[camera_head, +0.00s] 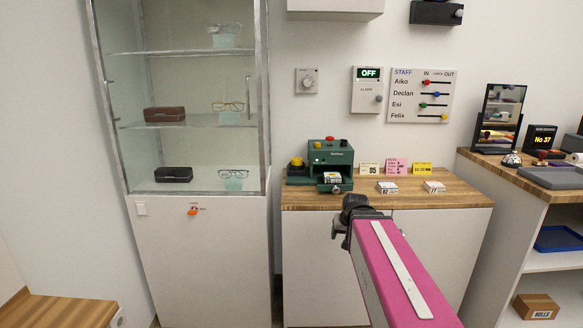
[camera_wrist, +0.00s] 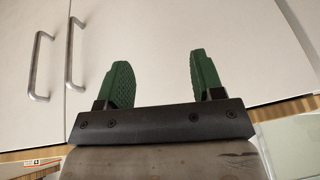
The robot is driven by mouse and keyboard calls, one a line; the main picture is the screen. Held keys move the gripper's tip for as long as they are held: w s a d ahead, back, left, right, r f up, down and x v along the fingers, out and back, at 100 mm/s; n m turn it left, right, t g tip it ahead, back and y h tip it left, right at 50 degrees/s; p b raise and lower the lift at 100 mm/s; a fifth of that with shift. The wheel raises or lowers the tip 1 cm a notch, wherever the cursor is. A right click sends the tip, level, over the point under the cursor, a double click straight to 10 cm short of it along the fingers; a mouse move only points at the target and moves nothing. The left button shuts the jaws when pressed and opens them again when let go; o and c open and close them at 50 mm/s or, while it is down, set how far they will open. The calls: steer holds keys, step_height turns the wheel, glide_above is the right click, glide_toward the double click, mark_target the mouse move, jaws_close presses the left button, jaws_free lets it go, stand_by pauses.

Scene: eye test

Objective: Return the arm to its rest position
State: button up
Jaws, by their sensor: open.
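My arm (camera_head: 393,265), pink with a white strip, reaches up from the bottom of the head view. Its dark end, with my gripper (camera_head: 352,212), is in front of the wooden counter's front edge. In the wrist view my gripper (camera_wrist: 160,68) has two green ridged fingers standing wide apart, with nothing between them. Behind them are pale cabinet doors (camera_wrist: 150,35) with two metal handles (camera_wrist: 72,55) at the left. The fingers are hard to make out in the head view.
The wooden counter (camera_head: 430,203) holds a green machine (camera_head: 330,157) and several small cards. A glass display cabinet (camera_head: 185,95) with glasses stands at left. A second counter (camera_head: 485,158) at right holds a mirror (camera_head: 500,112) and a bell (camera_head: 512,159). A wooden bench (camera_head: 50,312) is at lower left.

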steer(key=s+f+g+h, duration=0.1)
steer(key=s+f+g, duration=0.3)
steer(key=s+f, duration=0.6)
step_height(320, 180, down, 4)
steer(key=shift+s+a+f+n, duration=0.2)
steer(key=shift+s+n, duration=0.1)
steer(key=shift+s, duration=0.1)
stand_by(1.1)
